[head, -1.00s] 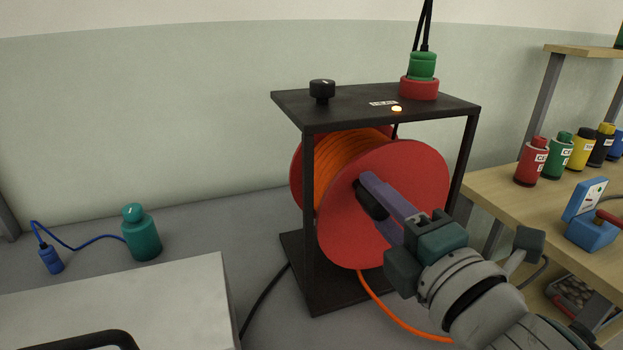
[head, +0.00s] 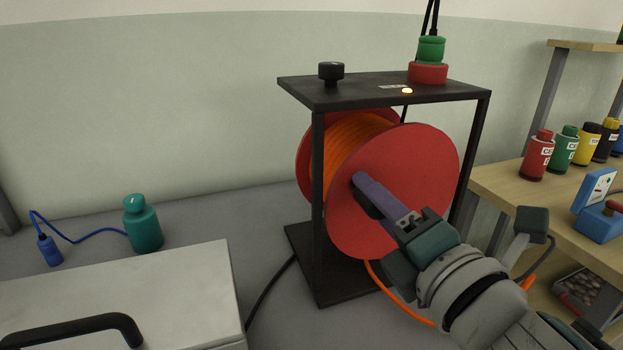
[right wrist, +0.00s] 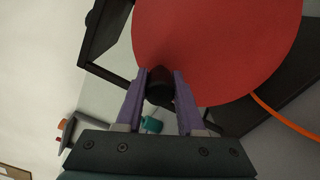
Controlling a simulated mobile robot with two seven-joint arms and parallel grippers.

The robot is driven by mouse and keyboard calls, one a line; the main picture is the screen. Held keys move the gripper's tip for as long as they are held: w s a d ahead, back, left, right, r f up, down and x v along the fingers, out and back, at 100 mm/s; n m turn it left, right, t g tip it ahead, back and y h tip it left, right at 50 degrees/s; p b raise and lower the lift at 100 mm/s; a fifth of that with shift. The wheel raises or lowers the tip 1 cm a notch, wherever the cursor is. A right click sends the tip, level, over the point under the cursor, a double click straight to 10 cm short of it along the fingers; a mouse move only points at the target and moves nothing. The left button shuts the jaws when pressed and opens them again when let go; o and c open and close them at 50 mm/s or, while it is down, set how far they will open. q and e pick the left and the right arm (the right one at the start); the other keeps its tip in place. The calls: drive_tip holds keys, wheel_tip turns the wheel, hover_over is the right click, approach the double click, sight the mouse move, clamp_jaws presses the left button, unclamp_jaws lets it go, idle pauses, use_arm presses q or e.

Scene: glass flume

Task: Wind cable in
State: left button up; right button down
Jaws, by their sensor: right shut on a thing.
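A red cable reel (head: 420,170) with orange cable (head: 345,135) wound on it hangs in a black frame (head: 318,200). A loose orange length (head: 385,285) runs down from the reel to the lower right. My right gripper (head: 362,190) is at the reel's front face. In the right wrist view its two purple fingers (right wrist: 160,82) are shut around a dark crank knob (right wrist: 159,92) that stands out from the red disc (right wrist: 215,45). In the head view the fingers mostly hide the knob. My left gripper is not in view.
The frame's top carries a black knob (head: 331,72), a lit amber lamp (head: 407,91) and a red-green plug connector (head: 429,60). A teal bottle-shaped thing (head: 143,225) and a white case (head: 120,290) are at left. A wooden shelf (head: 505,185) with coloured containers stands at right.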

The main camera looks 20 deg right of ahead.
drive_tip(key=c, duration=0.5)
unclamp_jaws()
drive_tip(key=shift+s+d, duration=0.2)
drive_tip(key=shift+s, duration=2.3)
drive_tip(key=shift+s+d, duration=0.2)
drive_tip(key=shift+s, duration=2.25)
